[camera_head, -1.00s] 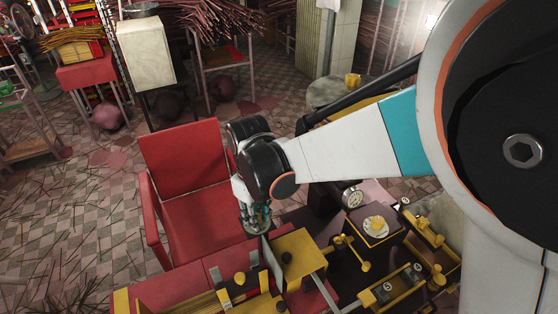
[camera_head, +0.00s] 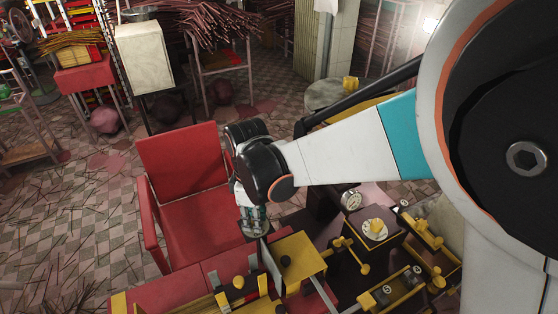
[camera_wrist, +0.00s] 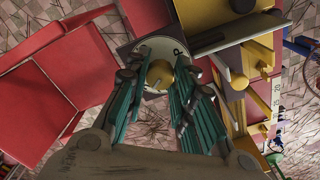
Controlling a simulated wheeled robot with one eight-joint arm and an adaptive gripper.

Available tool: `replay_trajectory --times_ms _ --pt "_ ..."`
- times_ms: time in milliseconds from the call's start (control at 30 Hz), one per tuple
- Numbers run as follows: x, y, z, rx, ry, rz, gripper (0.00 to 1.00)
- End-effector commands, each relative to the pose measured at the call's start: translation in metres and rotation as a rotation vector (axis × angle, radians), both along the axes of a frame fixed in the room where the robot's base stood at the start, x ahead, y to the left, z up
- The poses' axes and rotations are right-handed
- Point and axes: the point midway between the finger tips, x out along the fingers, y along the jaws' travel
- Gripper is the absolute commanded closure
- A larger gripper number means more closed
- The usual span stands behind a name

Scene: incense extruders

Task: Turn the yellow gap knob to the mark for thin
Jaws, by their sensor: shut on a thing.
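The yellow gap knob (camera_wrist: 159,74) sits at the centre of a round white dial (camera_wrist: 163,46) in the wrist view. The dial bears a dark mark near its right edge, too small to read surely. My gripper (camera_wrist: 161,72) has its teal fingers closed on the two sides of the knob. In the head view my gripper (camera_head: 253,222) is beside the grey plate (camera_head: 271,262) of the yellow-topped machine (camera_head: 300,252). The knob and dial are hidden from the head view there. I cannot tell which mark the knob points to.
A red chair (camera_head: 185,155) stands just behind my gripper. Right of the machine, a dark box carries another yellow knob (camera_head: 376,226) on a white disc, near a round gauge (camera_head: 351,200). Yellow levers and trays crowd the front right. Thin sticks litter the floor at left.

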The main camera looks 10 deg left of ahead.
Motion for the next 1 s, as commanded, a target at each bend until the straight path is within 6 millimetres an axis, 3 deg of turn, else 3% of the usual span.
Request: replay_trajectory --times_ms 300,333,400,767,1000 --pt "0.000 -0.001 -0.001 -0.002 0.001 0.000 1.00" --pt "0.000 -0.001 -0.001 -0.002 0.001 0.000 0.70" --pt "0.000 -0.001 0.000 -0.001 0.001 0.000 0.56" --pt "0.000 0.000 0.002 0.000 0.000 0.000 0.56" --pt "0.000 0.000 0.033 -0.001 0.000 0.000 0.56"
